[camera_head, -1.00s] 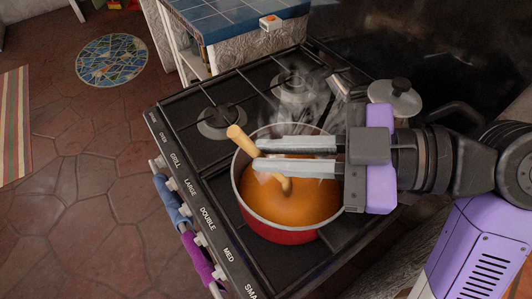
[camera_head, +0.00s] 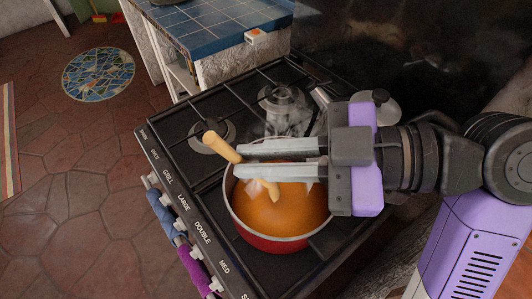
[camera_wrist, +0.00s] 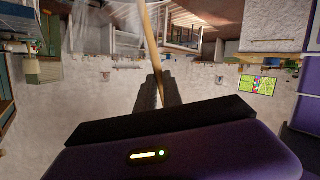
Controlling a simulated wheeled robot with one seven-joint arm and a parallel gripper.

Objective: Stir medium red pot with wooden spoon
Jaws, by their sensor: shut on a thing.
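The red pot (camera_head: 268,240) stands on the black stove, filled with orange liquid. Its far rim is partly hidden by my gripper. The wooden spoon (camera_head: 222,146) is tilted, its handle end sticking up past the pot's left rim and its lower part reaching down to the liquid. My gripper (camera_head: 240,161) is over the pot, coming in from the right, with its fingers shut on the spoon's handle. In the wrist view the spoon (camera_wrist: 152,32) runs up from between the fingers. The spoon's lower end is hidden in the liquid.
The black gas stove (camera_head: 180,168) has free burners behind the pot. A lidded metal pot (camera_head: 378,103) stands behind my gripper. A blue-tiled counter (camera_head: 205,30) adjoins the stove's far side. Cloths (camera_head: 168,217) hang at the stove's front. Steam rises above the pot.

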